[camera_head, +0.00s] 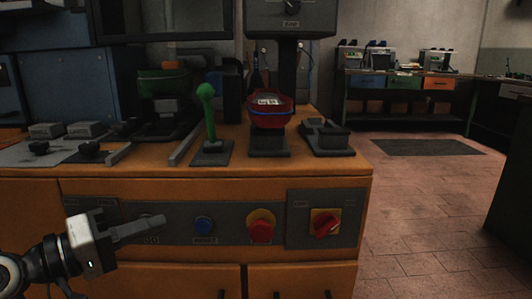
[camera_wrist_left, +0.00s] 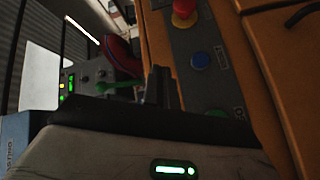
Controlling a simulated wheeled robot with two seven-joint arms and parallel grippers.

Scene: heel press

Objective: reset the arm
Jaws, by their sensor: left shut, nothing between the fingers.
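My left gripper (camera_head: 158,221) is shut and empty in the head view, in front of the orange cabinet's grey control panel (camera_head: 177,233), left of the blue button (camera_head: 203,225). In the left wrist view its shut fingers (camera_wrist_left: 161,82) point up toward the bench, with the blue button (camera_wrist_left: 200,61) to their right. A red knob (camera_head: 261,232) on a yellow plate sits right of the blue button; it also shows in the wrist view (camera_wrist_left: 184,9). My right gripper is in neither view.
A green-knobbed lever (camera_head: 207,110) stands on the orange bench top (camera_head: 350,165). Beside it, a red shoe-like piece (camera_head: 270,118) sits under the press head (camera_head: 291,14). A red rotary switch (camera_head: 326,224) is at the panel's right. Open tiled floor (camera_head: 430,210) lies right of the cabinet.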

